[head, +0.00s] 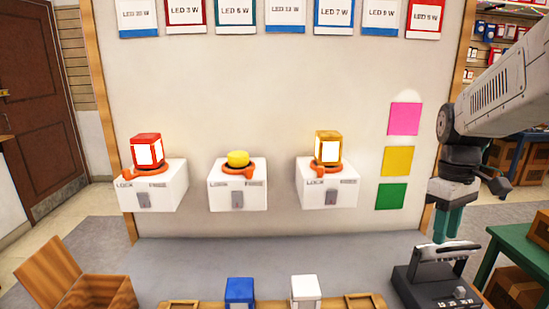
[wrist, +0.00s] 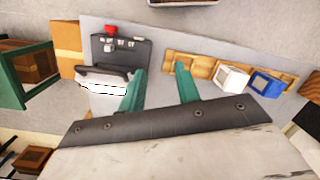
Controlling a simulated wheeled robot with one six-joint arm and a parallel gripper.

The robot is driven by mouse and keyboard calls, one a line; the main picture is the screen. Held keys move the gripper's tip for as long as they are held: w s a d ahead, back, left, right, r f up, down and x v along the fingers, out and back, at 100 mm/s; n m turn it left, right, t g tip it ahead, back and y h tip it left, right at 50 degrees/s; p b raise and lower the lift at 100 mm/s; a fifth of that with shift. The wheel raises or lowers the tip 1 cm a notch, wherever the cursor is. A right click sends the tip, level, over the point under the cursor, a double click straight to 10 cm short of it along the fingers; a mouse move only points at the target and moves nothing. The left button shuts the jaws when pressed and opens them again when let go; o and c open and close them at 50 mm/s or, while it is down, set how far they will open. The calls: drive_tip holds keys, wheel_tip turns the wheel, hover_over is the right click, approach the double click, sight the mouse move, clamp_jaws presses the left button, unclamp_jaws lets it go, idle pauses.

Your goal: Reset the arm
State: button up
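My gripper (head: 446,224) hangs at the right of the head view, pointing down in front of the panel's right edge. It is above the dark handled device and clear of the cubes. In the wrist view my gripper (wrist: 161,73) has two green fingers spread apart, with nothing between them. My grey arm comes in from the upper right of the head view.
The dark device (head: 432,289) stands below my gripper. A blue cube (head: 240,292) and a white cube (head: 305,291) sit on a wooden rack (head: 365,302). Three white boxes (head: 238,194) with lamps or a yellow button line the panel. An open wooden box (head: 100,292) is at left.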

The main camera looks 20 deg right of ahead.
drive_tip(key=s+a+m+t, duration=0.1)
drive_tip(key=s+a, duration=0.3)
drive_tip(key=a, duration=0.6)
drive_tip(key=s+a+m+t, duration=0.1)
drive_tip(key=s+a, duration=0.3)
drive_tip(key=a, duration=0.6)
drive_tip(key=shift+s+r+t+h, duration=0.3)
drive_tip(key=shift+s+r+t, duration=0.1)
drive_tip(key=shift+t, duration=0.1)
drive_tip(key=shift+d, duration=0.1)
